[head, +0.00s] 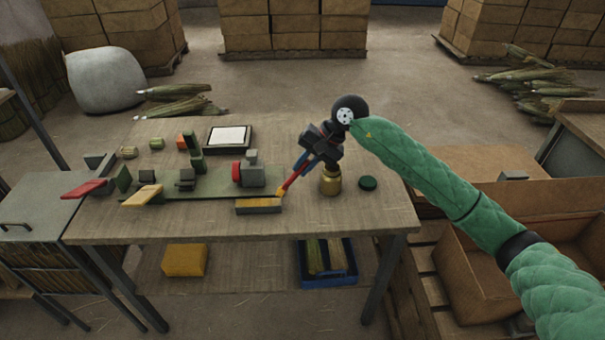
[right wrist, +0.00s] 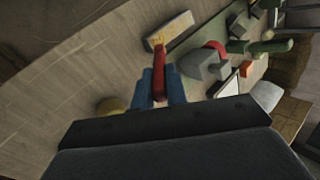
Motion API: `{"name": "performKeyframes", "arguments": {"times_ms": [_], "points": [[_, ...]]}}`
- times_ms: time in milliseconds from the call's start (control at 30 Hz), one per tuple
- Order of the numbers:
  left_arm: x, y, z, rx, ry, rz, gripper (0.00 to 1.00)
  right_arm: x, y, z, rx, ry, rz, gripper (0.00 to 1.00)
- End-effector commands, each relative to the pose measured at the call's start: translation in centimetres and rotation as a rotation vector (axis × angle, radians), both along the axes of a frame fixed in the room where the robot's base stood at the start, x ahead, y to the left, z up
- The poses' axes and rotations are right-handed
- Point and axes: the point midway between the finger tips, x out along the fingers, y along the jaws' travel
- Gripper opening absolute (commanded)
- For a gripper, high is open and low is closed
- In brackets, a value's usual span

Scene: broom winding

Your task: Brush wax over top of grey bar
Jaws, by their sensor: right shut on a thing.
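The grey bar (head: 258,207) lies near the front edge of the table, with a yellowish tint along its top; it also shows in the right wrist view (right wrist: 176,27). My right gripper (head: 302,163) is shut on the red handle of a brush (head: 293,178), also seen in the right wrist view (right wrist: 159,60) between blue fingers. The brush slants down to the left, its yellowish tip at or just above the bar's right end; I cannot tell if it touches. A brass pot (head: 331,183) stands right of the brush. My left gripper is not in view.
A green base with clamp-like fixtures (head: 250,174) lies behind the bar. A dark green lid (head: 368,183) lies right of the pot. A white pad in a black frame (head: 228,138) is at the back. The table's right front (head: 370,215) is clear.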

Motion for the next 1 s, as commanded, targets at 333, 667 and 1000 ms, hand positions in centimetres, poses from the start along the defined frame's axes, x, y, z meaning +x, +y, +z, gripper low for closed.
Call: {"name": "performKeyframes", "arguments": {"times_ms": [333, 667, 1000], "points": [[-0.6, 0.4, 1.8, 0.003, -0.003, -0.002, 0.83, 0.2, -0.5, 3.1, 0.001, 0.000, -0.010, 0.00], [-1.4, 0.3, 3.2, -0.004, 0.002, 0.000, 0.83, 0.1, -0.8, 5.3, 0.000, 0.001, -0.016, 0.00], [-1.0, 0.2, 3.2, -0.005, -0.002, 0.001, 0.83, 0.1, -0.8, 5.4, 0.000, 0.001, -0.016, 0.00]]}}
